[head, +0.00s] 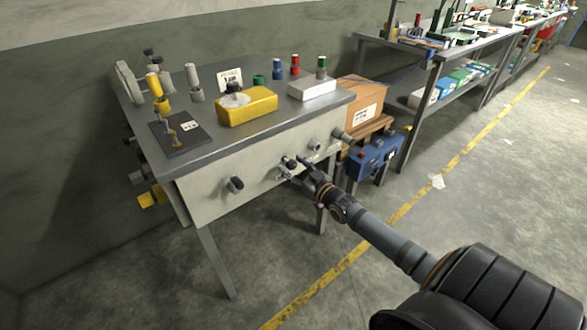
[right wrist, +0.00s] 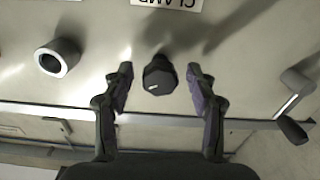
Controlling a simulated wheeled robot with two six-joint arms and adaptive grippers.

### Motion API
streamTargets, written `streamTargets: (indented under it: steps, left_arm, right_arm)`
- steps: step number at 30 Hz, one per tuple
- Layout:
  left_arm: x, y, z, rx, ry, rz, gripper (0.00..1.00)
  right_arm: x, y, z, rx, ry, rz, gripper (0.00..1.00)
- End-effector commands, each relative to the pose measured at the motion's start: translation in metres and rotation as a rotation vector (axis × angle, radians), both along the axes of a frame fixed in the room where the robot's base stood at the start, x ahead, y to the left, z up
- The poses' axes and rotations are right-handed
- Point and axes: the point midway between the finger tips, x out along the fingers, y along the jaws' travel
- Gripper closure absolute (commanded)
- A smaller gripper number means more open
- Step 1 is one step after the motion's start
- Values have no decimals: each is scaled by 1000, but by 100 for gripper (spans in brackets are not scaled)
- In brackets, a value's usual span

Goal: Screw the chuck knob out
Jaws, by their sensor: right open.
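A black faceted knob (right wrist: 159,75) sticks out from the pale front panel (right wrist: 110,20) in the right wrist view. A label (right wrist: 168,3) reading CLAMP upside down is partly cut off at the top edge, close to this knob. No view shows a readable chuck label, so I cannot tell if this is the chuck knob. My right gripper (right wrist: 160,88) is open, with one finger on each side of the knob and visible gaps between. In the head view my right gripper (head: 297,169) is at the bench's front panel. My left gripper is out of view.
A grey ring fitting (right wrist: 57,58) and a crank with a black handle (right wrist: 291,129) flank the knob. A yellow block (head: 247,107) and a white box (head: 312,89) stand on the bench.

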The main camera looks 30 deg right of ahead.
Motion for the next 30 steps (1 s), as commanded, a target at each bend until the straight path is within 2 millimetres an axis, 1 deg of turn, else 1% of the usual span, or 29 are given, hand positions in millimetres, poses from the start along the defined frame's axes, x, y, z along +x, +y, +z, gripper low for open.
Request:
streamTargets:
  steps: [1, 2, 12, 14, 23, 30]
  left_arm:
    - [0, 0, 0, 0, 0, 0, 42]
    - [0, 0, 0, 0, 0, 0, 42]
    - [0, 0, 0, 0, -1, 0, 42]
    - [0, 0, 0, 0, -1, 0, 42]
    - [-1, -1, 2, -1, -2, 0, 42]
    - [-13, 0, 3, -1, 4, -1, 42]
  right_arm:
    - [0, 0, 0, 0, 0, 0, 42]
    - [0, 0, 0, 0, 0, 0, 45]
    - [0, 0, 0, 0, 0, 0, 91]
    - [0, 0, 0, 0, 0, 0, 98]
    - [0, 0, 0, -47, -3, 0, 98]
    - [0, 0, 1, -199, -14, -1, 98]
